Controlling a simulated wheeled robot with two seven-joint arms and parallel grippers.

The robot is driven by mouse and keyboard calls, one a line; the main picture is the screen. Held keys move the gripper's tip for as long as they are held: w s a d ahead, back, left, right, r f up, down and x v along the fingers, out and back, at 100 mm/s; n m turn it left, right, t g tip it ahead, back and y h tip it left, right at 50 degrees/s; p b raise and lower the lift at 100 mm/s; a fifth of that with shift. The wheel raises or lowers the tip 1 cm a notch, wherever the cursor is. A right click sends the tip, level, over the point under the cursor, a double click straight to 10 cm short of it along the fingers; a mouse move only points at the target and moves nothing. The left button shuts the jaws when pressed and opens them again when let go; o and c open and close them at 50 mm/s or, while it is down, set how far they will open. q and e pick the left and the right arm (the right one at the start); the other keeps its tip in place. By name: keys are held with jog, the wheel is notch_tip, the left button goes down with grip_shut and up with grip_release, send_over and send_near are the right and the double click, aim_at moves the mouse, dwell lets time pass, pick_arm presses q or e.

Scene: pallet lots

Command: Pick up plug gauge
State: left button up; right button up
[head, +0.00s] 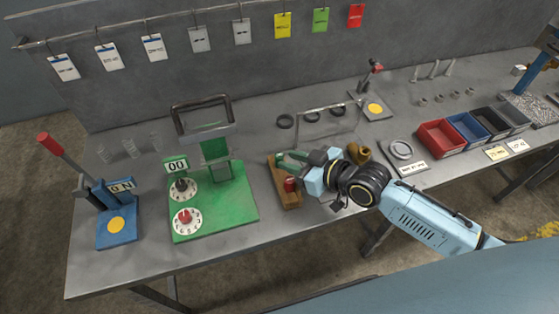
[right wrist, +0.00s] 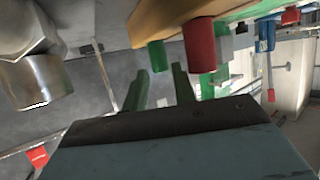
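A wooden block (head: 291,201) lies on the bench right of the green base and carries a red cylinder (head: 290,184). In the right wrist view the block (right wrist: 165,17) fills the top, with the red cylinder (right wrist: 199,42) and a green cylinder (right wrist: 157,55) protruding. These look like the plug gauge's coloured ends; its full shape is hidden. My right gripper (head: 288,163) is over the block's far end. In the right wrist view its two green fingers (right wrist: 158,78) are apart, with the green cylinder just beyond the tips. My left gripper is not in view.
A green fixture (head: 240,207) with dials stands left of the block, and a blue lever press (head: 117,232) farther left. A brown fitting (head: 359,153) sits close to my right wrist. Red (head: 440,139) and blue bins stand to the right. The bench's front edge is close.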

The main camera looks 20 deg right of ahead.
jog(key=shift+x, duration=1.15)
grip_shut()
